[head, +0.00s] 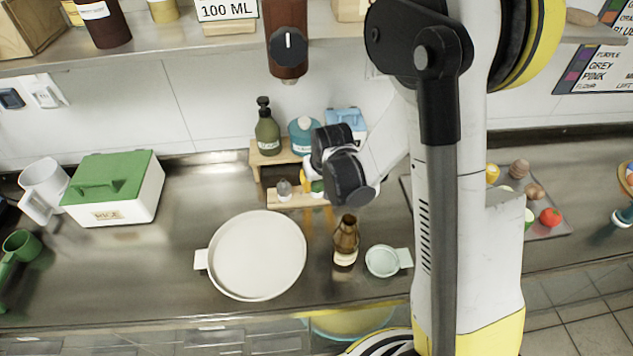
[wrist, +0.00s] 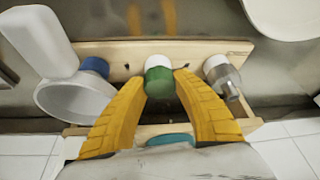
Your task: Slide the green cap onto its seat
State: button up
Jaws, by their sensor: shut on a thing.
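The green cap (wrist: 159,83), with a white part at one end, sits between the two yellow fingers of my gripper (wrist: 160,80). The fingertips press on it from both sides. It is at the narrow wooden rack (wrist: 120,55), near its middle; whether it rests on the wood or is held just above it I cannot tell. The rack (head: 290,200) also shows in the head view, where my wrist hides much of the cap and the rack's right end. In the wrist view a blue cap (wrist: 95,66) and a clear, grey-and-white container (wrist: 220,72) stand either side.
A pale rounded vessel (wrist: 75,98) is close beside my left finger in the wrist view. A round white pan (head: 257,255), a brown bottle (head: 345,240) and a small pale dish (head: 381,261) stand in front. A green soap bottle (head: 267,132) stands behind.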

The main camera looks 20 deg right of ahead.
jog(key=shift+f, duration=0.25)
jog(key=o, duration=1)
jog(key=shift+r, duration=0.1)
jog(key=v, duration=1.2)
jog(key=s+r+t, duration=0.2)
jog(key=s+r, duration=0.8)
jog(key=s, duration=0.5)
jog(key=shift+s+r+t, duration=0.25)
jog(key=shift+s+t, duration=0.05)
jog(key=shift+t, duration=0.1)
